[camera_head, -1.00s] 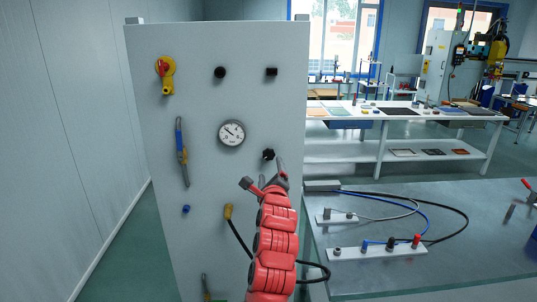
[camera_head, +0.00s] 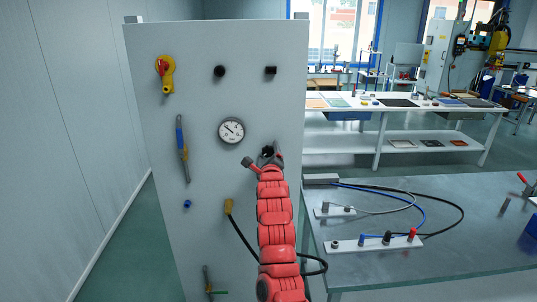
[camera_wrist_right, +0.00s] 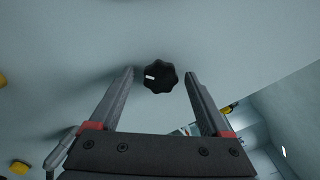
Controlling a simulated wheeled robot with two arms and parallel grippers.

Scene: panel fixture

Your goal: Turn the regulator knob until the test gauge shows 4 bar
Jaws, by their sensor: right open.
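The regulator knob, black and lobed with a white mark, shows whole in the right wrist view (camera_wrist_right: 161,78). In the head view, my right gripper (camera_head: 270,157) covers much of it. My right gripper is open, with one finger on each side of the knob in the wrist view and a visible gap to both. I cannot tell whether the fingertips reach its depth. My left gripper is out of view.
The panel also carries a yellow-and-red switch (camera_head: 165,73), two black fittings above the gauge, a blue-handled lever (camera_head: 181,147) and a yellow hose connector (camera_head: 228,206). At right, a bench (camera_head: 460,198) holds hoses and fittings.

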